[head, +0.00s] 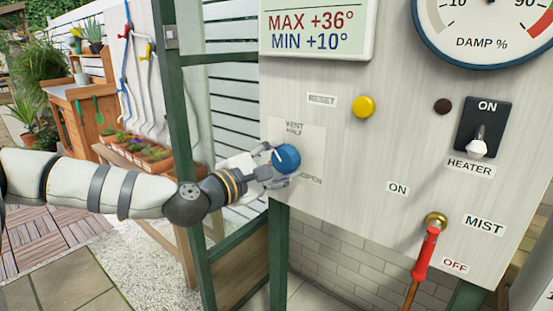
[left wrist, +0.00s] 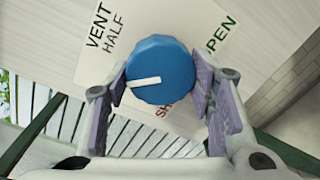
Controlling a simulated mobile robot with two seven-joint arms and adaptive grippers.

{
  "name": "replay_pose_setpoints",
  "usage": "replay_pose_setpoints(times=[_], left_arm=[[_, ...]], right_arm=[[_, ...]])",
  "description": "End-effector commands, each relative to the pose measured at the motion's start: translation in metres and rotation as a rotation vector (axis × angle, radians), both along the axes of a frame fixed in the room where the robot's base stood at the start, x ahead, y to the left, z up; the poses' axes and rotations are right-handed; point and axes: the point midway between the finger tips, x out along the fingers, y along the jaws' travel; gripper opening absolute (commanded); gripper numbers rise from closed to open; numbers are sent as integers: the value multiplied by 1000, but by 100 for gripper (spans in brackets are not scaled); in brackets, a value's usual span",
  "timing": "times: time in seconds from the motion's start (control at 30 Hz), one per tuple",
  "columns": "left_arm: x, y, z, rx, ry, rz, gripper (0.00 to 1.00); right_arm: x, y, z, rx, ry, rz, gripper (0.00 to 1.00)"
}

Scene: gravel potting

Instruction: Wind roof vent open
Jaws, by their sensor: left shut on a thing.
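The roof vent control is a round blue knob (head: 286,158) on a white label plate on the pale panel. It also shows in the left wrist view (left wrist: 170,68), with a white pointer line directed left there, below the VENT HALF text. The OPEN label (head: 310,179) is at the knob's lower right in the head view. A red label, partly hidden, shows below the knob in the left wrist view. My left gripper (head: 279,167) is shut on the knob, one purple-padded finger on either side. My right gripper is not in view.
On the panel are a yellow reset button (head: 363,107), a heater switch (head: 483,128), a red-handled mist lever (head: 426,255) and a damp gauge (head: 490,22). A dark green post (head: 185,130) stands close behind my left arm. A potting bench (head: 85,115) is at the far left.

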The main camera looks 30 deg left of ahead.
Motion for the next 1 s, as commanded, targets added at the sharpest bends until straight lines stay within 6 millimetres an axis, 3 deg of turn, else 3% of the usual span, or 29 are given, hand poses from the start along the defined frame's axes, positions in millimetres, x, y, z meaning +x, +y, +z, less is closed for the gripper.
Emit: replay_pose_setpoints(times=[0.4, 1.0], left_arm=[[0, 0, 4, 395, -34, 2, 21], [0, 0, 4, 963, -76, 3, 21]], right_arm=[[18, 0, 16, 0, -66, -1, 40], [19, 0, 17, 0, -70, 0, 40]])
